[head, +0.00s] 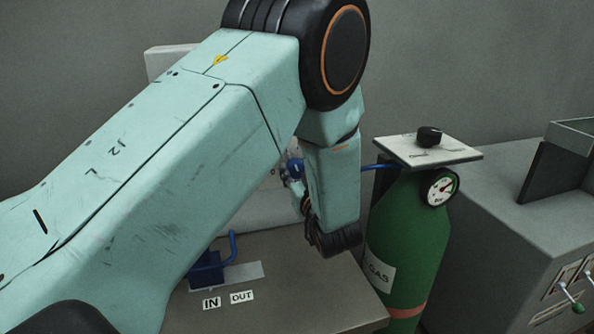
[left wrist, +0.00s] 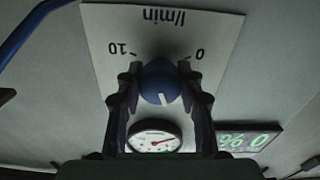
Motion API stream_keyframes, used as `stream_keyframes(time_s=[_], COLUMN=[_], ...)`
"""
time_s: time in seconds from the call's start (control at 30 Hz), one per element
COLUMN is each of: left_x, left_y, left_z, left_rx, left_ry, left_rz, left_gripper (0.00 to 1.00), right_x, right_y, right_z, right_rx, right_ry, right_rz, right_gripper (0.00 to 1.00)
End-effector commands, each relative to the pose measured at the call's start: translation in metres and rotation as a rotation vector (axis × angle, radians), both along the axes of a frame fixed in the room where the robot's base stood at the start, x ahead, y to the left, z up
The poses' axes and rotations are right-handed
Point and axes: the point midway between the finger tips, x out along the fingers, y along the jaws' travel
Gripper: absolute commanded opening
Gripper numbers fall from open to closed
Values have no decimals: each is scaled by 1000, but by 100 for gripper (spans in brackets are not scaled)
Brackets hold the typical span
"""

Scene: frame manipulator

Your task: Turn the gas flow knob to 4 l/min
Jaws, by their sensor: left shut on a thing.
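The gas flow knob (left wrist: 157,80) is round and blue with a white pointer line. It sits on a white plate (left wrist: 215,25) marked "l/min", "10" and "0", all upside down in the left wrist view. The pointer faces down in that picture, away from the "l/min" lettering, tilted slightly toward the "0" side. My left gripper (left wrist: 160,88) is shut on the knob, one dark finger on each side. Scale marks beyond the two numbers are not readable. In the head view my left arm hides most of this spot. My right gripper is not in view.
A round gauge (left wrist: 154,139) and a green-lit display (left wrist: 248,140) are near the knob. A green gas bottle (head: 400,245) stands right of my arm, with a pressure gauge (head: 439,187) and a black knob (head: 429,136) on top. A grey machine (head: 500,225) stands further right.

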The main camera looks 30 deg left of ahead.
Motion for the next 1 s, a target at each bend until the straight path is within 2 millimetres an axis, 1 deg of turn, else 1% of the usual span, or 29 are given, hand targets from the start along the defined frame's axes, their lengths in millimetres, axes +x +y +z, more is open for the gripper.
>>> stream_keyframes(time_s=[0.1,0.3,0.33,0.6,0.87,1.0], left_x=[0,0,0,0,0,1], left_y=[0,0,0,0,0,0], left_z=[1,1,1,1,1,9], left_rx=[-24,-26,-26,-26,-26,-25], left_ry=[-33,-35,-35,-33,-32,-35], left_rz=[-1,-1,-1,-1,0,-1], left_gripper=[6,6,38,61,61,61], right_x=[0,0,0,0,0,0], right_y=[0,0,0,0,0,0], right_z=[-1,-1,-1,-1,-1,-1], right_rx=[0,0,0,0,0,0], right_ry=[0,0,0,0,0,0], right_rz=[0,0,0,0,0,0], right_gripper=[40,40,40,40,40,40])
